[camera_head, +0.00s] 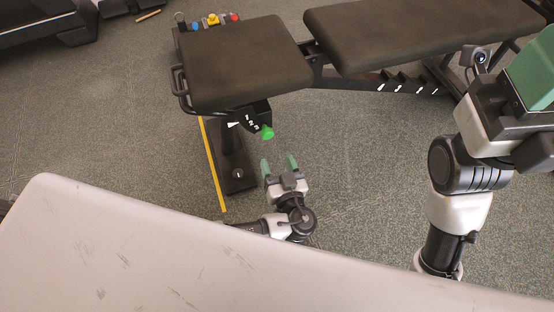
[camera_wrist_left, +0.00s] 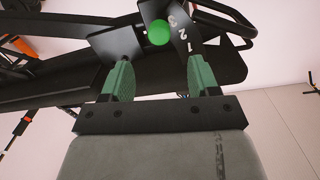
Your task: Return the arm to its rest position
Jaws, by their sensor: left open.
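My left gripper (camera_head: 279,163) is in the middle of the head view, beyond the edge of a pale tabletop and above the floor. Its two green fingers are apart with nothing between them. The left wrist view also shows the open gripper (camera_wrist_left: 160,75), with the underside of a gym bench beyond it. My right arm (camera_head: 455,205) rises at the right of the head view. Its green-padded end (camera_head: 532,75) is large, close to the camera and cut off by the right edge, so its jaw state is unclear.
The pale, scratched tabletop (camera_head: 150,250) fills the bottom of the head view and hides part of my left arm. A black gym bench (camera_head: 245,60) with a green knob (camera_head: 267,132) stands beyond the left gripper. Grey carpet (camera_head: 360,160) is clear between the arms.

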